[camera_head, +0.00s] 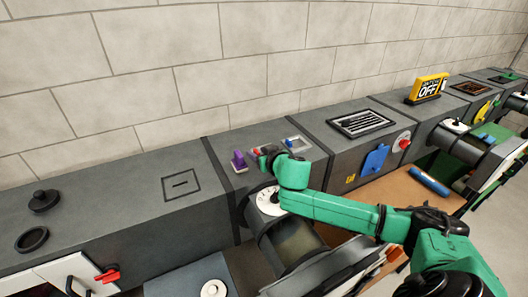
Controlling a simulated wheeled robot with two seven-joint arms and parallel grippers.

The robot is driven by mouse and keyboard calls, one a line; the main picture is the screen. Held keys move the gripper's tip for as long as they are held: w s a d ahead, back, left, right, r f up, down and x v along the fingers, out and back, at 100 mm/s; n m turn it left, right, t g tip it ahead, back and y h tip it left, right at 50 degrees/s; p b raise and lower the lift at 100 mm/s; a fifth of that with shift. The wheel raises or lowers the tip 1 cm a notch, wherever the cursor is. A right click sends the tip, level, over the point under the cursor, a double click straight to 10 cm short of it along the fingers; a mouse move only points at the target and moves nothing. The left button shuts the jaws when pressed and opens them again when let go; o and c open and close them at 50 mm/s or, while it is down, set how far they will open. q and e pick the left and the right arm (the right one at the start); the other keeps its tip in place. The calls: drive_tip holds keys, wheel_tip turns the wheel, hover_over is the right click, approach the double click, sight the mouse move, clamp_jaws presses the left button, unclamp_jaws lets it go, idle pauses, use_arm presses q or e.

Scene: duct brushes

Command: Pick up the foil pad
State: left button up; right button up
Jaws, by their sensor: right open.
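My right arm comes in from the lower right, and its green forearm reaches to the top of the grey duct. My right gripper (266,156) is open over the duct top, just right of a purple block (238,160). A small pale silvery patch (299,143) lies on the duct just behind and right of the gripper. It may be the foil pad, but I cannot tell for certain. The wrist hides part of the duct there. I cannot see anything held between the fingers. My left gripper is not in view.
A blue roll (429,181) lies on a brown table (400,197). The duct top at left is mostly clear.

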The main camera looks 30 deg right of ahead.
clamp_jaws()
drive_tip(key=shift+s, duration=0.1)
idle(1.3)
